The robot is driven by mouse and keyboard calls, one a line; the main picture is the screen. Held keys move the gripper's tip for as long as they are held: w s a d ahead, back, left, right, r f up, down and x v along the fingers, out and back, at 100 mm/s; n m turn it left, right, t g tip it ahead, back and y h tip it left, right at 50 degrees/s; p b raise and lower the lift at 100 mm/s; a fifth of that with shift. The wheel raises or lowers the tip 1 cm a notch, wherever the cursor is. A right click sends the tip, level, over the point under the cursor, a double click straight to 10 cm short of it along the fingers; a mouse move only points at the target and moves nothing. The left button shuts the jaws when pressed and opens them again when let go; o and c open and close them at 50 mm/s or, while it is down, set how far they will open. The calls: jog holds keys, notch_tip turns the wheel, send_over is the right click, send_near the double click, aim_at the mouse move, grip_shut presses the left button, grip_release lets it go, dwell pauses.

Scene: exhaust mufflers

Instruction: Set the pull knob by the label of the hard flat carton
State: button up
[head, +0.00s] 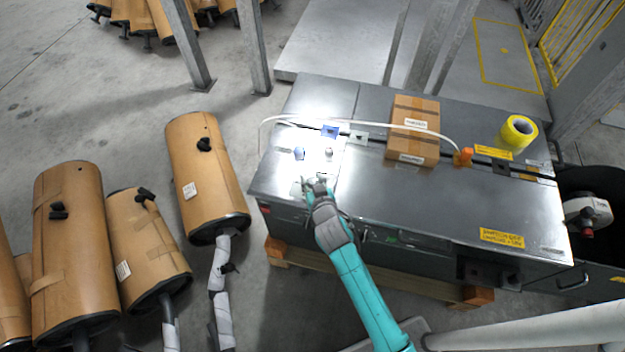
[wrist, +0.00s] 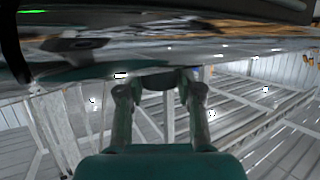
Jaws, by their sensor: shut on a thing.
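A brown taped carton (head: 413,130) lies on the grey machine top right of centre, with a white label on its top and another on its near side. My gripper (head: 318,183) is low over the left part of the machine top, near its front edge, left of and apart from the carton. In the wrist view my gripper (wrist: 160,92) is shut on a dark rounded piece, which I take for the pull knob (wrist: 160,80). The fingers hide most of it in the head view.
A blue knob (head: 299,153) and a small pale knob (head: 329,152) stand just beyond my gripper. A white strap (head: 368,122) arches over the machine top (head: 450,198). A yellow tape roll (head: 517,133) stands at right.

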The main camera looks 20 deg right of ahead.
jog(key=shift+n+y, duration=1)
jog(key=shift+y, duration=0.2)
jog(key=shift+f+n+y, duration=0.1)
jog(key=shift+n+y, duration=0.5)
jog(key=shift+n, duration=0.1)
jog(key=o, duration=1.2)
jog(key=v, duration=1.2)
jog(key=shift+d, duration=0.1)
